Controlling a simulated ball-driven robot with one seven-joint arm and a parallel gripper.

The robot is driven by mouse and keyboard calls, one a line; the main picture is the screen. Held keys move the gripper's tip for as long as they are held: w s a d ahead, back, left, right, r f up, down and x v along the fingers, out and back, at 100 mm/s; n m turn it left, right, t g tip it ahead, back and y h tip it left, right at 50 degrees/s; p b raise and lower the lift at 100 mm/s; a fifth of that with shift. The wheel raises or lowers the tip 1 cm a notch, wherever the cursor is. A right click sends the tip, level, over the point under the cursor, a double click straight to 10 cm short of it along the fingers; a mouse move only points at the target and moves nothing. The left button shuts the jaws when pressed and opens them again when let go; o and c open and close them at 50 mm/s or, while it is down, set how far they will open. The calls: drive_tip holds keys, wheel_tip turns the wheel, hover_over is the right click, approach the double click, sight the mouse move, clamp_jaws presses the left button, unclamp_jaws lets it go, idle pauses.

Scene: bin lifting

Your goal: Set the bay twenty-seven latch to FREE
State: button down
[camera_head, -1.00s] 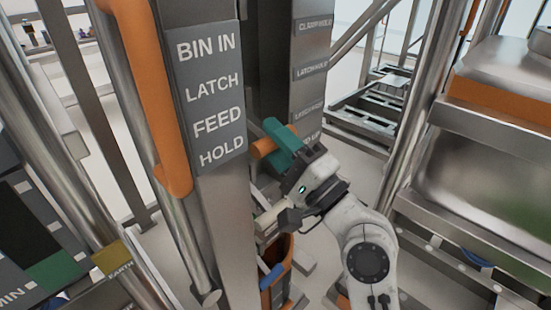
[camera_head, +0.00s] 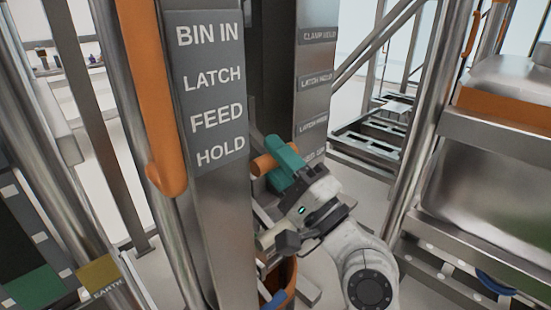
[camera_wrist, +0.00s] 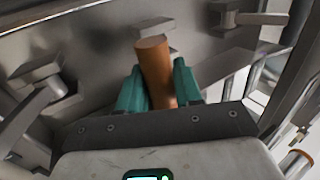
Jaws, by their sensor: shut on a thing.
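My gripper (camera_head: 282,166) is at the metal column in the head view, with teal fingers. It is shut on an orange cylindrical handle (camera_head: 263,165), whose end sticks out to the left of the fingers. In the wrist view the handle (camera_wrist: 155,70) stands between the two fingers and its far end meets a grey metal block (camera_wrist: 143,28). The column's right face carries a stack of small labels, one reading LATCH HOLD (camera_head: 316,80). The lower labels are too small to read surely, and the lowest is partly behind my gripper. No bay number is readable.
A large sign (camera_head: 207,90) reads BIN IN, LATCH, FEED, HOLD on the near column. A thick orange bar (camera_head: 145,95) runs beside it. Other metal levers (camera_wrist: 35,95) flank the handle in the wrist view. A rack with metal bins (camera_head: 495,180) stands at the right.

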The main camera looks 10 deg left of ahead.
drive_tip(key=shift+f, duration=0.2)
drive_tip(key=c, duration=0.9)
unclamp_jaws()
drive_tip(key=b+v, duration=0.1)
drive_tip(key=v, duration=0.9)
drive_tip(key=shift+s+d+f+b, duration=0.1)
drive_tip(key=shift+s+d+b, duration=0.1)
drive_tip(key=shift+d+b, duration=0.15)
drive_tip(key=shift+a, duration=0.1)
